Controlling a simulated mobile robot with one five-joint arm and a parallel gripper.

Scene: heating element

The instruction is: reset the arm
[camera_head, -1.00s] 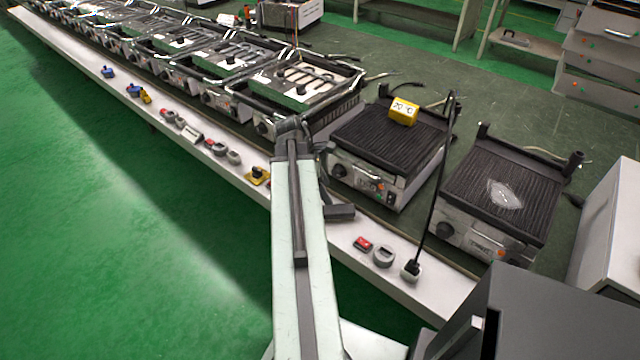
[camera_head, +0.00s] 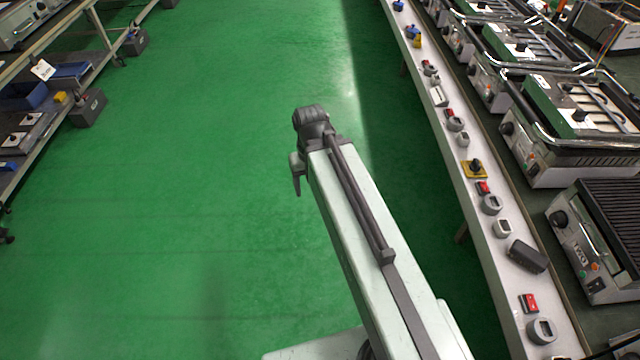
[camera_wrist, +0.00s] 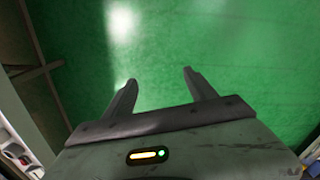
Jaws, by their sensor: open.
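My arm reaches out over the open green floor in the head view, clear of the bench. My gripper (camera_wrist: 160,88) shows in the wrist view with its two dark fingers spread apart and only green floor between and beyond them. It is open and holds nothing. In the head view the end of my arm is seen from above and behind, and the fingers are mostly hidden there.
A long white ledge (camera_head: 510,270) with switches and dials runs along the right, beside several contact grills (camera_head: 560,105). A shelf rack (camera_head: 75,75) with boxes stands at the upper left. The green floor (camera_head: 190,200) between them is free.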

